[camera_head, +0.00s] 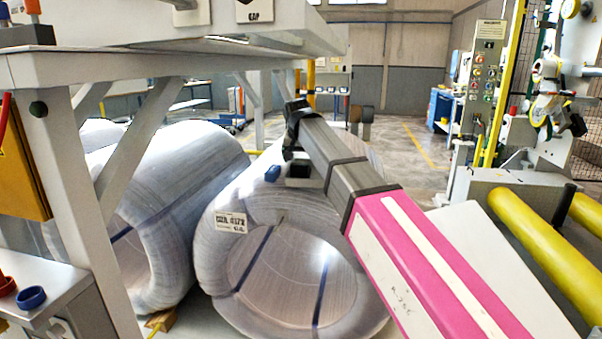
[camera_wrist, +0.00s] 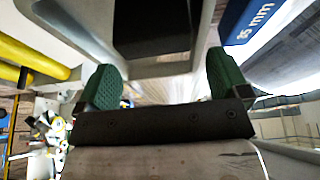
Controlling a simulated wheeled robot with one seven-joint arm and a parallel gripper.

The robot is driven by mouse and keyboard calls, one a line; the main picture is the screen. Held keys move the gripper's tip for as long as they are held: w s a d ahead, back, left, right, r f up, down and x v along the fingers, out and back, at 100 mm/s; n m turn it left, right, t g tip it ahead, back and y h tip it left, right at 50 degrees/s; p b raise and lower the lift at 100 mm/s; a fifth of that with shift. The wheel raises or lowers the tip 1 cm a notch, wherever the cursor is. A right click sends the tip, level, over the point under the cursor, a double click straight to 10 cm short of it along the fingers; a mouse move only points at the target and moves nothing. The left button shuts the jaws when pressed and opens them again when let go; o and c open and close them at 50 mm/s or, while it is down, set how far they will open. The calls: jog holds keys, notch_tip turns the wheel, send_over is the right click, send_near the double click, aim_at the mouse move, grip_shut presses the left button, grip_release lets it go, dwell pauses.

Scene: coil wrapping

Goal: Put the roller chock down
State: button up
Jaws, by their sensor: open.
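My gripper (camera_wrist: 163,80) is open in the wrist view, its two green ribbed pads wide apart with nothing clamped between them. In the head view my gripper (camera_head: 296,130) is at the far end of the arm, above the front coil, partly hidden by the arm. A blue block (camera_wrist: 253,20) marked in mm lies beyond the right pad in the wrist view. A small blue block (camera_head: 272,173) shows beside the gripper in the head view. I cannot tell for certain which piece is the roller chock. A dark block with a grey surround (camera_wrist: 152,35) is ahead of the pads.
The front wire coil (camera_head: 222,260) with a label stands below the arm, with another coil (camera_head: 185,170) to its left. A white steel frame (camera_head: 75,160) is at left. Yellow rollers (camera_head: 535,240) are at right. Open floor (camera_head: 410,145) lies behind.

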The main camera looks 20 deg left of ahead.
jog(key=shift+x, duration=1.15)
jog(key=shift+c, duration=0.3)
jog(key=c, duration=1.3)
jog(key=shift+o, duration=0.2)
